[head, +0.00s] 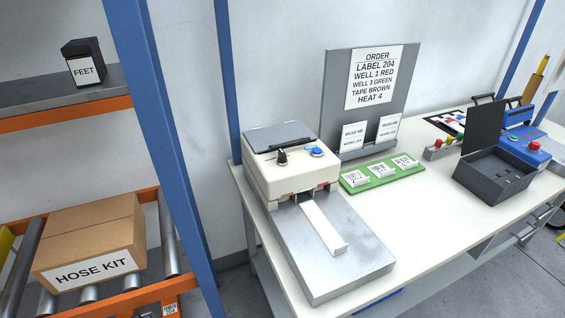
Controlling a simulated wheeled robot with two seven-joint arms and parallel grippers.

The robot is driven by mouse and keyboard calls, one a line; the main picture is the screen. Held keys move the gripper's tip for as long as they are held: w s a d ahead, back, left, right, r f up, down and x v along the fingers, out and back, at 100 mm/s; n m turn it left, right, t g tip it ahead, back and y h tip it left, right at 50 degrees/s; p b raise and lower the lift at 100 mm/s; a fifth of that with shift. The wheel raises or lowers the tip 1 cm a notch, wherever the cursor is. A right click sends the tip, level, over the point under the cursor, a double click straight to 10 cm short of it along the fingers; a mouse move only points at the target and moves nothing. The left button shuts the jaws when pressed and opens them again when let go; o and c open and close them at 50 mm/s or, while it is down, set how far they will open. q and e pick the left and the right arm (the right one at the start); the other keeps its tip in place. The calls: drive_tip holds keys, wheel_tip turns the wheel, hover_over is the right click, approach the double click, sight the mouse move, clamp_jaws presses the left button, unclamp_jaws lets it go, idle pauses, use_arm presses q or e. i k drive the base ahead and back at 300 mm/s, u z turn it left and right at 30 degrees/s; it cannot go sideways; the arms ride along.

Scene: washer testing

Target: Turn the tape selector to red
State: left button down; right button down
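A cream machine (290,180) with a grey lid stands on the left end of the white workbench. A black knob (282,157), likely the tape selector, sits on its sloped top face. Its exact pointing direction is too small to tell. A blue button (317,151) is to the right of the knob. A white strip (322,228) lies on the metal plate (350,265) in front of the machine. Small reddish marks show low on the machine's front. Neither gripper is in view.
An order board (374,78) behind reads "TAPE BROWN". A green tray (381,174) with labelled cards lies right of the machine. A dark open box (492,178) and a blue device (528,140) are farther right. A blue post (165,120) and shelving stand left.

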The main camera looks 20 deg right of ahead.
sight(281, 158)
drive_tip(key=z, duration=1.15)
drive_tip(key=k, duration=0.65)
drive_tip(key=u, duration=1.2)
drive_tip(key=i, duration=0.5)
drive_tip(key=z, duration=0.05)
